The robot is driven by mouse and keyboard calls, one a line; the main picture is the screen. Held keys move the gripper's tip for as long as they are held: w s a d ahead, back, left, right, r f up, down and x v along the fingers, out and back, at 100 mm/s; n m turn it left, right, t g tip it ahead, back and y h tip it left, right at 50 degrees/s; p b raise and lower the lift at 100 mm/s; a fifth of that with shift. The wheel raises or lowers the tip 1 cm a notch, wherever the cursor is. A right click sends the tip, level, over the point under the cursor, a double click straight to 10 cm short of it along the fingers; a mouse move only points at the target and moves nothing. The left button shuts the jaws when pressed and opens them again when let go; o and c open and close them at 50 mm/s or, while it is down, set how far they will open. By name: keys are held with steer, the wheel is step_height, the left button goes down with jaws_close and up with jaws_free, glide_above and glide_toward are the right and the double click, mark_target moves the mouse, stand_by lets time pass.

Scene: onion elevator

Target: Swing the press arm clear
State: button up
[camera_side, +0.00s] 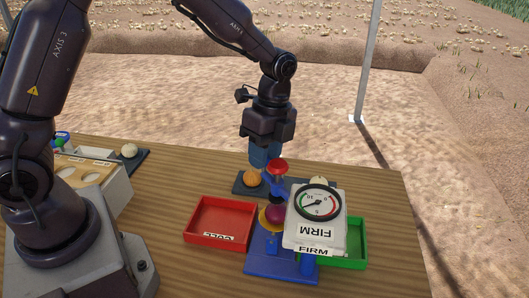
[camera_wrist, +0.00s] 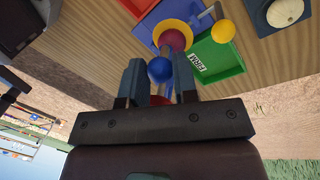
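The press stands on a blue base (camera_side: 268,262), with a yellow cup (camera_side: 264,218) holding a purple-red onion (camera_side: 276,214). Its arm carries a red knob (camera_side: 277,166) on top, above blue parts (camera_side: 277,188). My gripper (camera_side: 265,160) points down at the knob, its fingers partly behind it in the side view. In the wrist view, my fingers (camera_wrist: 160,80) are apart. A blue ball (camera_wrist: 160,69) and part of a red shape (camera_wrist: 159,100) show in the gap between them. The onion (camera_wrist: 174,40) in its yellow ring lies just beyond. Contact with the knob cannot be told.
A dial gauge (camera_side: 318,202) marked FIRM stands beside the cup. A red CULL tray (camera_side: 219,238) is left, a green tray (camera_side: 356,258) right. An orange-brown onion (camera_side: 252,177) sits on a dark pad behind. The table's right end is clear.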

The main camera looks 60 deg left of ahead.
jaws_close()
steer(key=shift+w, duration=0.15)
steer(key=w+d+m+y, duration=0.2)
steer(key=w+d+m, duration=0.2)
steer(key=w+m, duration=0.5)
steer(key=w+d+m+t, duration=0.1)
steer(key=w+d+m, duration=0.4)
steer(key=d+m, duration=0.4)
steer(key=shift+w+d+t+y, duration=0.3)
steer(key=shift+w+d+t, duration=0.1)
steer(key=shift+d, duration=1.05)
steer(key=shift+d+r, duration=0.1)
